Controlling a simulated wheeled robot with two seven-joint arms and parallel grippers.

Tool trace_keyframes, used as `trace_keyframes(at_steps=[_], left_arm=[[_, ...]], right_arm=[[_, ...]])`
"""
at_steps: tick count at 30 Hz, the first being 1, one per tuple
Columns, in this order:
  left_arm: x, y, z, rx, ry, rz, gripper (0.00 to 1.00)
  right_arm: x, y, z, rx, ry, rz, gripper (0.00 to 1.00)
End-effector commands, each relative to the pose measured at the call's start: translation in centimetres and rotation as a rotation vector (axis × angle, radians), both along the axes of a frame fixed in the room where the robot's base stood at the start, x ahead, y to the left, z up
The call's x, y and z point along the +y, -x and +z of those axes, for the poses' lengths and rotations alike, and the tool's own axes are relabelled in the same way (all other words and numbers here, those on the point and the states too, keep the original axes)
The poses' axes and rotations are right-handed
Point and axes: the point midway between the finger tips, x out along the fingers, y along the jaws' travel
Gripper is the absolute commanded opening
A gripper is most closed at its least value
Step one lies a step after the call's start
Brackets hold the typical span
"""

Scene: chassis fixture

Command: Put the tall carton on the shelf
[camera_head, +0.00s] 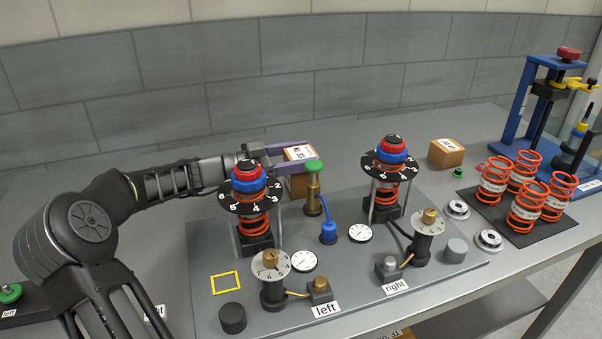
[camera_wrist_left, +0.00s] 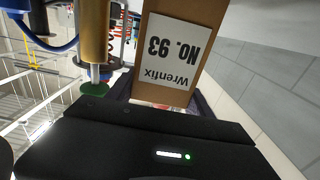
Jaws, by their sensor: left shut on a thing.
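The tall brown carton (camera_head: 297,187) stands upright behind the fixture plate, partly hidden by the brass post with the green knob. In the left wrist view its side (camera_wrist_left: 165,88) carries a white label reading "Wrenfix NO. 93". My left gripper (camera_head: 301,154) reaches in from the left behind the left spring stand and is shut on the carton's upper part, a purple finger on each side. I cannot tell whether the carton's base touches the table. A grey shelf (camera_head: 480,325) shows below the tabletop at lower right. My right gripper is out of view.
The left spring stand (camera_head: 250,205) and brass post (camera_head: 313,195) stand close in front of the carton. The right spring stand (camera_head: 385,180), a smaller carton (camera_head: 446,153), orange springs (camera_head: 528,205) and a blue press (camera_head: 525,105) are to the right. A box labelled "NO. 31" (camera_head: 397,334) sits under the tabletop.

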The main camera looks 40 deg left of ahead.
Motion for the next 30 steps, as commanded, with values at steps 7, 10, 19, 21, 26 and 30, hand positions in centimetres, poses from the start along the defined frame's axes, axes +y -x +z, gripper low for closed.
trace_keyframes(at_steps=[7, 10, 19, 21, 26, 30], left_arm=[[0.0, 0.0, 0.0, 0.000, 0.000, 0.000, 0.05], [0.0, 0.0, 0.1, -0.002, 0.000, 0.000, 0.00], [0.0, 0.0, 0.6, -0.002, -0.001, 0.000, 0.00], [0.0, 0.0, 1.3, -0.003, -0.002, 0.000, 0.00], [0.0, 0.0, 4.0, -0.003, -0.006, 0.001, 0.00], [0.0, 0.0, 6.8, -0.003, -0.006, 0.000, 0.00]], right_arm=[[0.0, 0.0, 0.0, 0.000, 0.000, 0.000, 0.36], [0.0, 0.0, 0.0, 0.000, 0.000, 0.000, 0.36], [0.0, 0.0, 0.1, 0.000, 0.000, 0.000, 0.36], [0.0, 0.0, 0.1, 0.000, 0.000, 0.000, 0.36], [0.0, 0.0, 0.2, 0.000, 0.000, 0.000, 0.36], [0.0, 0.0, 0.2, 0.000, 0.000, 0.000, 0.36]])
